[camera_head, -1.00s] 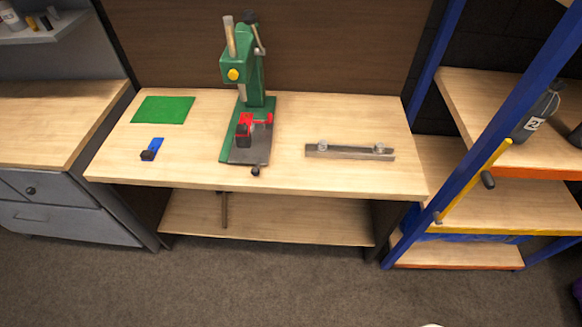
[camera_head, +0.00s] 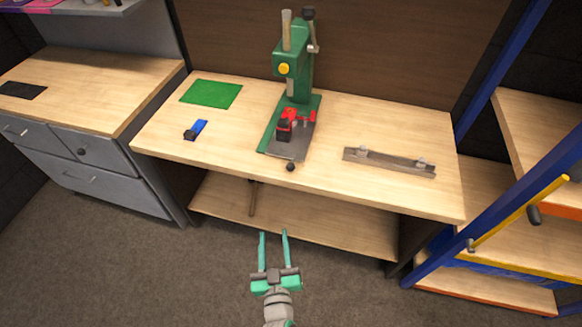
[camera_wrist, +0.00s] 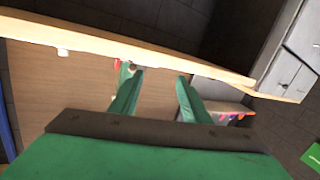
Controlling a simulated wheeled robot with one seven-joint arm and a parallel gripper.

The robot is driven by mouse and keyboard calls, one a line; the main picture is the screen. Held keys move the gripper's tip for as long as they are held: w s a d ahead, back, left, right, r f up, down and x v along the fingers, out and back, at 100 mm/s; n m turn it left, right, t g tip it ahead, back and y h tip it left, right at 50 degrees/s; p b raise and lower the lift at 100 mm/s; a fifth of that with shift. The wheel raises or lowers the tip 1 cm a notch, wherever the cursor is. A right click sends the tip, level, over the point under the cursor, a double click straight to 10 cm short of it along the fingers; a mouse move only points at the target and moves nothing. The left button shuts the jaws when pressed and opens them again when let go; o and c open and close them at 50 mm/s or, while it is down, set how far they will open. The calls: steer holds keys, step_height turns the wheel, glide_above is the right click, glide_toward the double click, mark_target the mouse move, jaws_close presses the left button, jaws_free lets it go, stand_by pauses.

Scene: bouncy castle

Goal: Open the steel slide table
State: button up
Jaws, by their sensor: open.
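The green press (camera_head: 298,72) stands on the wooden workbench, a red clamp (camera_head: 297,118) at its base. A grey steel plate (camera_head: 291,146), which looks like the slide table, lies at its front. A black ball knob (camera_head: 291,167) is at the plate's front end, by the bench edge. My gripper (camera_head: 274,231) is open and empty, with two green fingers pointing toward the bench from in front of it. It is apart from the knob. In the wrist view, the open fingers (camera_wrist: 160,75) show against the bench; a small dark knob-like spot (camera_wrist: 132,67) is near the left fingertip.
A steel bar with two knobs (camera_head: 390,162) lies on the bench (camera_head: 345,112) at right. A green mat (camera_head: 211,94) and a small blue item (camera_head: 196,129) lie at left. A lower shelf (camera_head: 325,226) is under the bench. A blue-framed rack (camera_head: 470,185) stands at right.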

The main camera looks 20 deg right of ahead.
mark_target(291, 168)
steer(key=w+d+r+h, duration=0.1)
steer(key=w+d, duration=0.3)
steer(key=w, duration=0.3)
steer(key=w+d+r+m+h, duration=0.1)
steer(key=w+d+r, duration=0.1)
steer(key=w+d, duration=0.2)
steer(key=w+d+r+h, duration=0.1)
steer(key=w+d, duration=0.3)
steer(key=w, duration=0.6)
steer(key=shift+d+r, duration=0.1)
steer(key=shift+r, duration=0.05)
jaws_close()
steer(key=shift+s, duration=0.1)
